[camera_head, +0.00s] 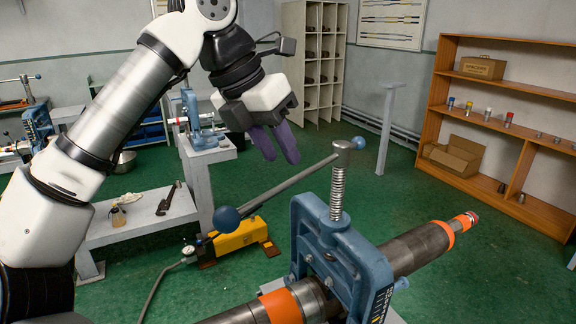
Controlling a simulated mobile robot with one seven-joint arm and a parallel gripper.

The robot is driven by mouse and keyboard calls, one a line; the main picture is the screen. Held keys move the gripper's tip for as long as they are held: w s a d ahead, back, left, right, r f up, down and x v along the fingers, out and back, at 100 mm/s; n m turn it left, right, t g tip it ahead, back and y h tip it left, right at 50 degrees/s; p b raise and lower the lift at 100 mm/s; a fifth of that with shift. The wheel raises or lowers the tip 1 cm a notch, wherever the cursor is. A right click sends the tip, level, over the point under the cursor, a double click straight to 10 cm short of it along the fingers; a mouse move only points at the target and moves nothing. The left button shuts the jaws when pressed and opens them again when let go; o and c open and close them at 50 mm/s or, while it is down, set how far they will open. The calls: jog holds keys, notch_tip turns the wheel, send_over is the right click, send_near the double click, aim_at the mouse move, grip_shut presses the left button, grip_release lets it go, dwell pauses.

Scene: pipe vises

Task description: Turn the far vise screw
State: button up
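A blue pipe vise (372,262) stands in the foreground, clamped around a dark pipe (415,248). Its upright threaded screw (337,192) has a grey head on top. A long bar handle (290,180) runs through the head, with a blue ball (359,143) close to the head and another blue ball (227,218) at the long lower-left end. My gripper (281,160) has two purple fingers pointing down, with a narrow gap between them and nothing held. It appears above and left of the screw head, apart from the bar in the picture; its depth is unclear.
Another blue vise (190,112) stands on a white pedestal behind my arm, and one more (37,122) at the far left. A low bench (150,215) holds a wrench. A yellow pump (240,236) lies on the green floor. Wooden shelves (440,95) stand at right.

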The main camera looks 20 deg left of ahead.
jog(key=b+x, duration=0.2)
jog(key=x, duration=0.2)
jog(key=shift+f, duration=0.15)
grip_shut()
